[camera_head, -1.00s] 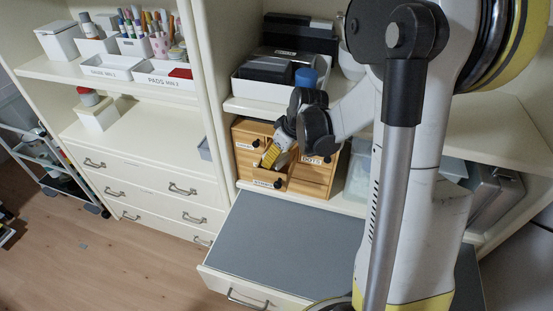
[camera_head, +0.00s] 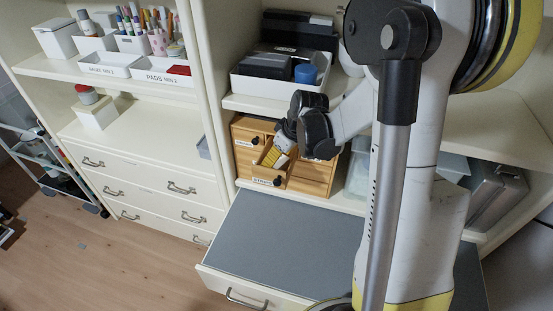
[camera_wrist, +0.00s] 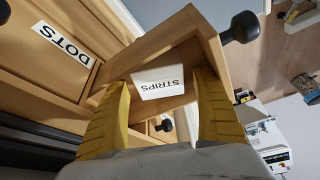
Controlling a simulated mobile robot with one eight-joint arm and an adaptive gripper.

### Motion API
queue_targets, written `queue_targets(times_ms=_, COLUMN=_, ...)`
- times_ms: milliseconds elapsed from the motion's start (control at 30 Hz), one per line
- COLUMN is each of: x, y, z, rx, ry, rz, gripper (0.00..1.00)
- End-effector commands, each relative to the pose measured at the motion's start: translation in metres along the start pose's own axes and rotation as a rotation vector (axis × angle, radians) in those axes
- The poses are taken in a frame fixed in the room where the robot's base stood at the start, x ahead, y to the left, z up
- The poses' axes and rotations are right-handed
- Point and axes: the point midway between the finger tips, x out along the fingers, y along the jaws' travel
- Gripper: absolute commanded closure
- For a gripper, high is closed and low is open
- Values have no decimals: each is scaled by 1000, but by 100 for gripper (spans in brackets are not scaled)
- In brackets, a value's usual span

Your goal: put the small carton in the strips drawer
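The small white carton (camera_wrist: 159,83), its STRIPS lettering upside down in the wrist view, lies inside the pulled-out wooden strips drawer (camera_wrist: 208,35). The drawer's dark knob (camera_wrist: 238,27) sticks out at the upper right there. In the head view the drawer front (camera_head: 264,181) juts from the small wooden cabinet (camera_head: 312,178). My gripper's yellow fingers (camera_wrist: 163,90) are spread on either side of the carton, with narrow gaps visible. In the head view my gripper (camera_head: 277,160) is over the open drawer; the carton cannot be made out there.
The DOTS drawer (camera_wrist: 63,42) is beside the strips drawer. A white tray of dark items (camera_head: 280,85) stands on the shelf above the cabinet. A grey-topped pulled-out surface (camera_head: 285,245) lies below and is clear. A pale bin (camera_head: 358,178) is to the cabinet's right.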

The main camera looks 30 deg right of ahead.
Motion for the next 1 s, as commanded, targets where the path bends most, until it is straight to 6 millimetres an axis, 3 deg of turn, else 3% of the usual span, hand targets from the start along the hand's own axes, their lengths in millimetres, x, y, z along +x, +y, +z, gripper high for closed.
queue_targets(times_ms=367, x=-9, y=0, z=-4, rx=0, ry=0, rz=0, gripper=23)
queue_targets(times_ms=467, x=-24, y=0, z=-6, rx=1, ry=0, rz=1, gripper=23)
queue_targets(times_ms=633, x=-69, y=0, z=-5, rx=2, ry=0, rz=1, gripper=23)
queue_targets(times_ms=800, x=-82, y=1, z=42, rx=6, ry=0, rz=2, gripper=23)
queue_targets(times_ms=1000, x=-98, y=0, z=83, rx=4, ry=0, rz=1, gripper=23)
